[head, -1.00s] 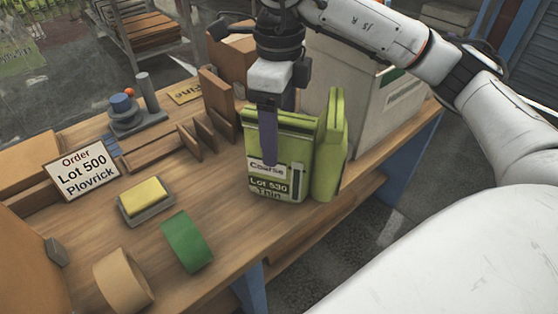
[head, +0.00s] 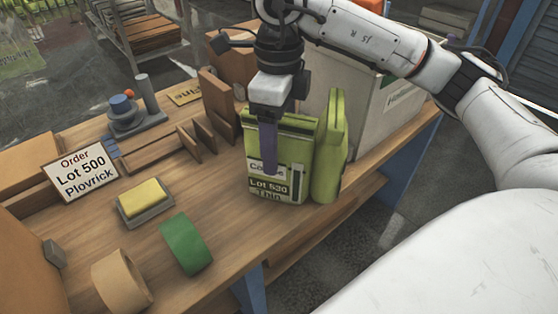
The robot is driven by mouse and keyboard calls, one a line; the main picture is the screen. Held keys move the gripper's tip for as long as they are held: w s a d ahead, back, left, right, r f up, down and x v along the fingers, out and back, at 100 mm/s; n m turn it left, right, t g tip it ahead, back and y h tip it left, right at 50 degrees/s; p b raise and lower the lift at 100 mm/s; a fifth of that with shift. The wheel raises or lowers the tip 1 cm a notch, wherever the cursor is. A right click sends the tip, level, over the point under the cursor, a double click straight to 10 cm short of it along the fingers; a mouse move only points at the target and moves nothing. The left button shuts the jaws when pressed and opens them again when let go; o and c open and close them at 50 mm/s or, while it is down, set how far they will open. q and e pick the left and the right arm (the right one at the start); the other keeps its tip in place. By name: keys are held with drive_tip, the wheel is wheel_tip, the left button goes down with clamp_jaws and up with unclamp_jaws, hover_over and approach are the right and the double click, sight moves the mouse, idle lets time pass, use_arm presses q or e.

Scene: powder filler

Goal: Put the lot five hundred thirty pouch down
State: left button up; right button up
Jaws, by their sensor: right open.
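The green lot 530 pouch (head: 286,160) stands upright on the wooden bench near its right edge. Its label reads "Lot 530" and "Thin", with the upper line partly covered by a finger. My right gripper (head: 271,150) is open at the pouch, pointing down, with one purple finger in front of its face. The other finger is hidden, and I cannot tell whether the visible one touches the pouch. A second green pouch (head: 329,155) stands close beside it on the right. My left gripper is not in view.
A white order card (head: 80,172) reads "Lot 500 Plovrick". A yellow sponge (head: 144,197) on a grey tray, green tape (head: 186,243) and tan tape (head: 122,279) lie left of the pouch. Wooden dividers (head: 196,137) and a large pale box (head: 385,112) stand behind.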

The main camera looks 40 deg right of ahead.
drive_tip(key=shift+c, duration=0.2)
clamp_jaws()
drive_tip(key=shift+r, duration=0.15)
